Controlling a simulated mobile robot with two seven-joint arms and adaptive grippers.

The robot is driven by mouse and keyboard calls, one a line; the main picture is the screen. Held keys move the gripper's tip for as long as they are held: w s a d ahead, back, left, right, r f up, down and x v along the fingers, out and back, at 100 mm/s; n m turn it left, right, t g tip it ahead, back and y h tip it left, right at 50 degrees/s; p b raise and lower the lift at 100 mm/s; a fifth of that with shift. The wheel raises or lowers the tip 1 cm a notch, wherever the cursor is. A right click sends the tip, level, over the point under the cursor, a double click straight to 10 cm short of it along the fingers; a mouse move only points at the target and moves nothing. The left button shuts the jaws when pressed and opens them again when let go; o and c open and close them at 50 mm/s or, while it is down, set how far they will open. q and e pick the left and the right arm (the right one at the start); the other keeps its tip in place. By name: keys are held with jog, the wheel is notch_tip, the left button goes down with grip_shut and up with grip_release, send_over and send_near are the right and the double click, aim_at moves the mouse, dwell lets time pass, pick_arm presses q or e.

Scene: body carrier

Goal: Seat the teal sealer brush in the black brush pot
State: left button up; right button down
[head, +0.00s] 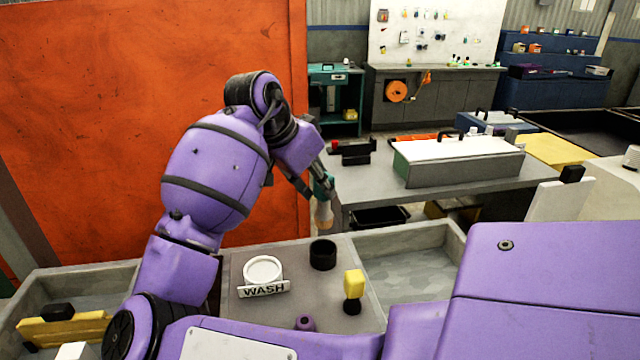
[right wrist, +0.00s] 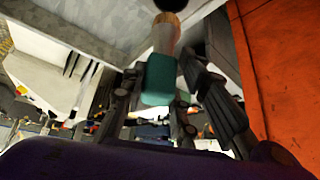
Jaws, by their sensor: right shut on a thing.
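The teal sealer brush (head: 322,187) is in my right gripper (head: 315,182), upright with its pale, tan-tipped end down. In the right wrist view its teal part (right wrist: 158,80) sits between the fingers of my right gripper (right wrist: 160,88), with the pale end pointing to the top. The black brush pot (head: 322,254) stands on the grey bench top below the brush. The brush is above the pot and apart from it, and looks farther back. The pot's inside is dark. My left gripper is not in view.
A white round dish (head: 263,270) with a WASH sign (head: 264,289) stands left of the pot. A yellow block on a black base (head: 353,284) stands at its front right. A small purple object (head: 305,323) lies nearer. An orange panel (head: 120,110) rises behind my arm.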

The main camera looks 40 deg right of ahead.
aim_at(319, 205)
jog(key=shift+f, duration=2.9)
